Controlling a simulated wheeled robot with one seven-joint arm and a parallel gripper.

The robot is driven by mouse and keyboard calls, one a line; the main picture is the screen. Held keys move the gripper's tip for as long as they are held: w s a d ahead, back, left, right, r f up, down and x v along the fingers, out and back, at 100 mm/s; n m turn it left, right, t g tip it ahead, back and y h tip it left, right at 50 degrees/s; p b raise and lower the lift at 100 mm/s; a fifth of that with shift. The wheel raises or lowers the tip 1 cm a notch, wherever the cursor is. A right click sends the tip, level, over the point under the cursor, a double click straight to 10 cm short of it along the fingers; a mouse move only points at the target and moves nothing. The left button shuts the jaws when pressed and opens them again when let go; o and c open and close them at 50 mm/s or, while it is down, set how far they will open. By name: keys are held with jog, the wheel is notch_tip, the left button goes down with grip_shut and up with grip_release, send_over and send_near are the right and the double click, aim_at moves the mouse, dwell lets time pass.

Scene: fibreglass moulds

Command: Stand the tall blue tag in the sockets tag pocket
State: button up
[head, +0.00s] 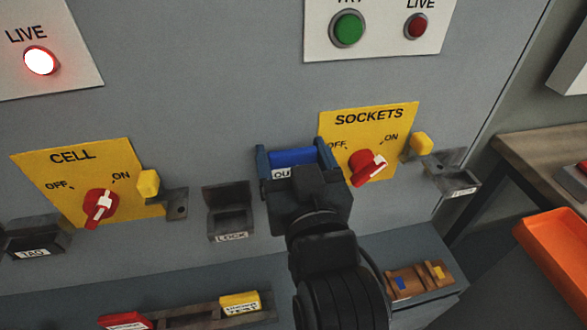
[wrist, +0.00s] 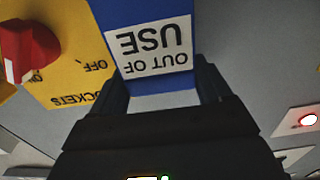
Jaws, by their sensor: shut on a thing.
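My gripper (head: 297,158) is shut on the tall blue tag (head: 292,157), in front of the grey cabinet, just left of the yellow SOCKETS plate. In the wrist view the tag (wrist: 150,14) lies between the two fingers (wrist: 160,92), with its white OUT OF USE label upside down. In the head view my gripper hides most of the tag. A dark metal pocket (head: 452,172) with a small white label is on the cabinet to the right of the SOCKETS plate (head: 340,122); the label is too small to read surely. The tag is apart from this pocket.
The red SOCKETS switch (head: 367,168) and a yellow block (head: 421,144) lie between tag and pocket. A LOCK pocket (head: 229,205) is left of my gripper, and the CELL plate (head: 75,165) and TAG pocket (head: 35,240) further left. A ledge with tags (head: 205,313) runs below.

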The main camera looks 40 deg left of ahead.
jog(key=shift+f, duration=1.5)
jog(key=shift+f, duration=0.15)
jog(key=o, duration=1)
jog(key=shift+c, duration=0.2)
jog(key=shift+r, duration=0.25)
jog(key=b+v, duration=0.1)
jog(key=v, duration=1.1)
jog(key=shift+f, duration=0.15)
